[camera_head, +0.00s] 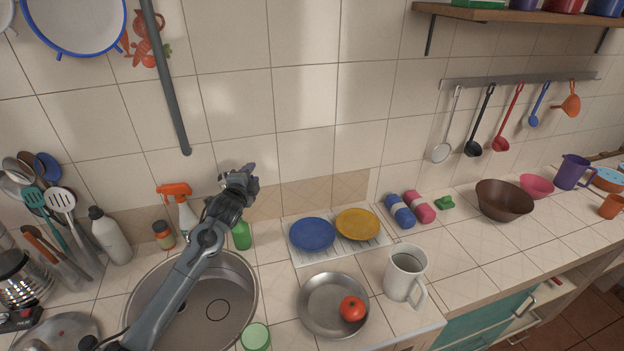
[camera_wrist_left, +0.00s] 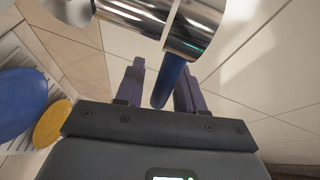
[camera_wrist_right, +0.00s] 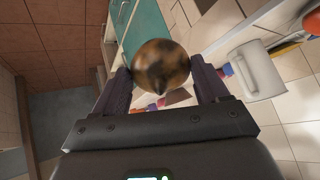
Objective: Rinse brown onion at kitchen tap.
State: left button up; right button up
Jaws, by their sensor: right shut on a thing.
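The brown onion (camera_wrist_right: 161,64) is mottled brown and dark. It sits between the fingers of my right gripper (camera_wrist_right: 165,85) in the right wrist view, and the fingers close on it from both sides. It is not in the head view. My left gripper (camera_head: 240,183) is near the tiled wall behind the sink (camera_head: 133,300). In the left wrist view its fingers (camera_wrist_left: 160,88) are apart, with the tap's blue handle (camera_wrist_left: 168,84) between them. I cannot tell if they touch it. The tap's chrome body (camera_wrist_left: 195,25) is just beyond; my left arm seems to hide it in the head view.
A metal pan (camera_head: 314,318) holding a tomato (camera_head: 353,308) and a white mug (camera_head: 405,273) stand right of the sink. Blue (camera_head: 312,234) and yellow (camera_head: 357,225) plates lie behind. Bottles and utensils crowd the left. Some counter near the front right is clear.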

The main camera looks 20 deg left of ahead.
pick_arm(q)
grip_shut()
pick_arm(e)
jog(key=shift+r+p, duration=0.85)
jog(key=shift+r, duration=0.05)
pick_arm(q)
jog(key=m+h, duration=0.1)
jog(key=s+m+h, duration=0.1)
jog(key=shift+d+r+t+h, duration=0.15)
jog(key=shift+d+t+h, duration=0.15)
jog(key=shift+d+h, duration=0.1)
pick_arm(e)
jog(key=shift+r, duration=0.2)
pick_arm(q)
jog(key=shift+s+d+m+h+p, duration=0.35)
jog(key=shift+m+h, duration=0.35)
jog(key=shift+h, duration=0.3)
pick_arm(e)
jog(key=shift+r, duration=0.1)
pick_arm(q)
jog(key=shift+o, duration=0.6)
grip_release()
jog(key=shift+s, duration=0.1)
